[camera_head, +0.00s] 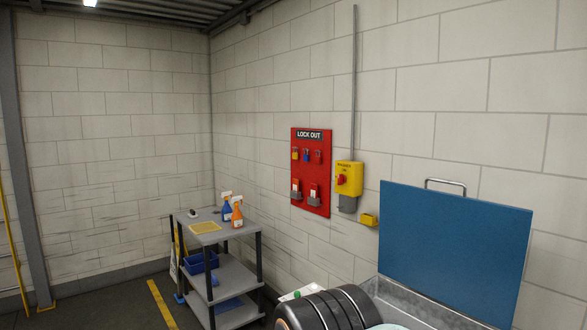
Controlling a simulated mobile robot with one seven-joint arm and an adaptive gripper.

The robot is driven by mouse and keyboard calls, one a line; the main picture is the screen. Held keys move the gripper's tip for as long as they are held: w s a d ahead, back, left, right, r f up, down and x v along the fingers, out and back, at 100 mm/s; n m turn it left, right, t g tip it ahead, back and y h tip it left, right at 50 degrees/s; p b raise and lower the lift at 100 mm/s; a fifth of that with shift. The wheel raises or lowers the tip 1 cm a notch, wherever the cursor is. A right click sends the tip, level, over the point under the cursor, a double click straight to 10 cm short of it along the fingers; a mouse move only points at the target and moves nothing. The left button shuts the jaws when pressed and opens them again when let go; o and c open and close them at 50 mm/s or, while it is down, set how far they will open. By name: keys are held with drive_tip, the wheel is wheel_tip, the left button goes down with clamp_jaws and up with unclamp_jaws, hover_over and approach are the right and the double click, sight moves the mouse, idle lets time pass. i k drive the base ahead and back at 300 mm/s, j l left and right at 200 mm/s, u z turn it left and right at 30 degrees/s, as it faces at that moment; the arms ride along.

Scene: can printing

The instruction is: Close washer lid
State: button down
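The washer is a grey metal basin (405,304) at the lower right, partly cut off by the bottom edge of the view. Its blue lid (455,250) stands open and nearly upright behind the basin, in front of the block wall. A metal bar handle (446,183) sits on the lid's top edge. My gripper is not clearly visible in this view, so its distance from the lid does not show.
A dark ribbed rounded shape (328,308) covers part of the washer's left side; I cannot tell what it is. A grey cart (205,240) with spray bottles stands left. A red lockout board (311,172) and yellow switch box (349,179) hang on the wall.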

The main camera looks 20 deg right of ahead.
sight(467, 254)
drive_tip(key=i+z, duration=0.45)
drive_tip(key=z, duration=0.25)
drive_tip(key=i+z, duration=0.35)
drive_tip(key=k+j, duration=0.05)
drive_tip(key=k, duration=0.05)
